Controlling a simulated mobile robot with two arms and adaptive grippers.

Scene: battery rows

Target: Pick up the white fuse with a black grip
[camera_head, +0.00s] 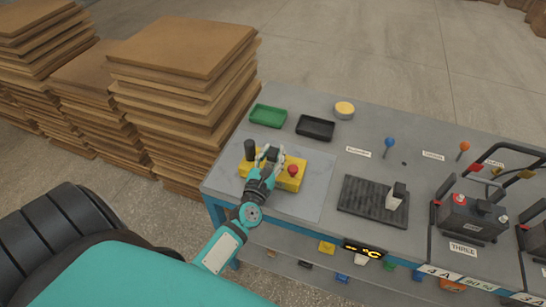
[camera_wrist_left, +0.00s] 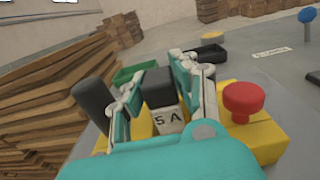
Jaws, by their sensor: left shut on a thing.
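A white fuse with a black grip, marked "5 A" (camera_wrist_left: 167,121), stands at the yellow box (camera_head: 293,183) on the table. In the head view its black grip (camera_head: 272,154) shows between the fingers. My left gripper (camera_head: 269,157) is shut on this fuse, with one finger on each side of it, as the left wrist view also shows (camera_wrist_left: 165,88). I cannot tell whether the fuse sits in the box or is slightly raised. Another white block with a black top (camera_head: 396,196) stands on the black ribbed mat (camera_head: 362,194). My right gripper is not in view.
On the yellow box a black post (camera_head: 250,150) stands left of the fuse and a red button (camera_head: 293,169) right of it. A green tray (camera_head: 268,116), a black tray (camera_head: 315,127) and a yellow round thing (camera_head: 344,109) lie behind. Board stacks (camera_head: 180,50) stand left.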

